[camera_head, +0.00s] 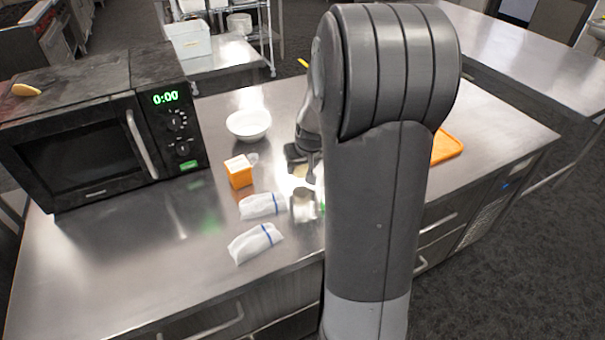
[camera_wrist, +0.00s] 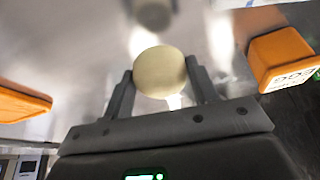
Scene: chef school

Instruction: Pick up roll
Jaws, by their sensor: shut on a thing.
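The roll (camera_wrist: 160,72) is a pale, round, beige thing in the wrist view. My gripper (camera_wrist: 161,78) has one finger on each side of it and is shut on it. In the head view my gripper (camera_head: 301,160) is over the steel counter, partly behind my arm. Only a small pale patch of the roll (camera_head: 299,171) shows there. I cannot tell clearly whether the roll is still touching the counter.
A black microwave (camera_head: 90,130) stands left. An orange tray (camera_head: 446,146) lies right. The front-left counter is clear.

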